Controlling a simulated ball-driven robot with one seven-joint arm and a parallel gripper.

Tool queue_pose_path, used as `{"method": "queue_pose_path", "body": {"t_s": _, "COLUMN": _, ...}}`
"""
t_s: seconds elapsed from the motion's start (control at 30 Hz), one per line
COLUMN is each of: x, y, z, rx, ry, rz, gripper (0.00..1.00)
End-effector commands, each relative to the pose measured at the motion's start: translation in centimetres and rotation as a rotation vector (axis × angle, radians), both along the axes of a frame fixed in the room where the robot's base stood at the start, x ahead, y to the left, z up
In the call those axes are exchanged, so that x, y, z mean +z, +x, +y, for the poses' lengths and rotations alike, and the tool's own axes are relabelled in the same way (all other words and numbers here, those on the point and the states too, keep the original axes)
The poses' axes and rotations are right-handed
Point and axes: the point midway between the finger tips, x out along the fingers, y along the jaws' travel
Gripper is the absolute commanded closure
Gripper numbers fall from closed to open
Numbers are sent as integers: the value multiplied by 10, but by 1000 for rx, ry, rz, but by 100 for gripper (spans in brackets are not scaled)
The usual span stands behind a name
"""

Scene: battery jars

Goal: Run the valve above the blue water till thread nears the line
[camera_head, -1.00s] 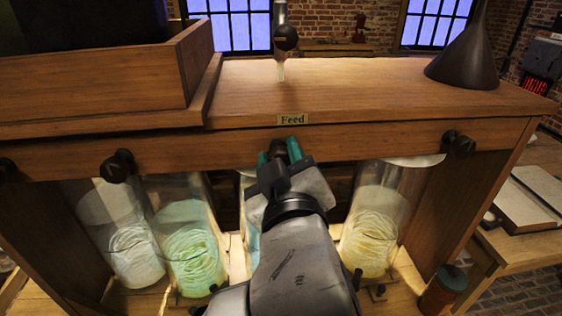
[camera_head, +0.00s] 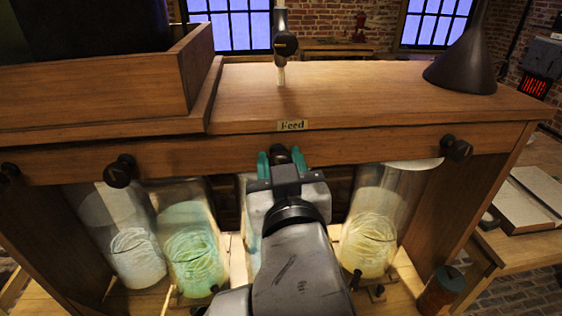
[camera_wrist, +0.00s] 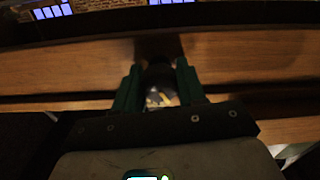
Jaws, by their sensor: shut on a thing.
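My gripper (camera_head: 281,163) is at the front beam of the wooden bench, below the "Feed" label (camera_head: 292,125). Its teal fingers are shut on a dark valve knob (camera_head: 279,152), which also shows between the fingers in the wrist view (camera_wrist: 159,74). The jar of blue water (camera_head: 243,187) stands under this valve. Only a thin pale-blue strip of it shows left of my arm, so its level, line and any thread are hidden. An upright glass tube with a black fitting (camera_head: 285,45) rises from the bench top behind the label.
A whitish jar (camera_head: 134,255) and a green jar (camera_head: 192,250) stand left, a yellow jar (camera_head: 368,240) right. Other dark knobs (camera_head: 121,170) (camera_head: 456,147) stick out from the beam. A black funnel (camera_head: 463,62) stands on the bench top.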

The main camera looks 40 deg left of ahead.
Motion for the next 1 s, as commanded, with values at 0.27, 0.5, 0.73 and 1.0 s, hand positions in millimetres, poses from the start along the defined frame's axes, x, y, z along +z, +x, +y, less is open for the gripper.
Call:
{"method": "queue_pose_path", "body": {"t_s": 0.27, "x": -1, "y": 0, "z": 1, "rx": 1, "ry": 133, "rz": 161, "gripper": 89}}
{"method": "queue_pose_path", "body": {"t_s": 0.5, "x": -1, "y": 0, "z": 0, "rx": 1, "ry": 138, "rz": 166, "gripper": 89}}
{"method": "queue_pose_path", "body": {"t_s": 0.73, "x": -1, "y": -1, "z": 1, "rx": 1, "ry": 281, "rz": 334, "gripper": 89}}
{"method": "queue_pose_path", "body": {"t_s": 1.0, "x": -1, "y": 0, "z": 0, "rx": 0, "ry": 333, "rz": 394, "gripper": 89}}
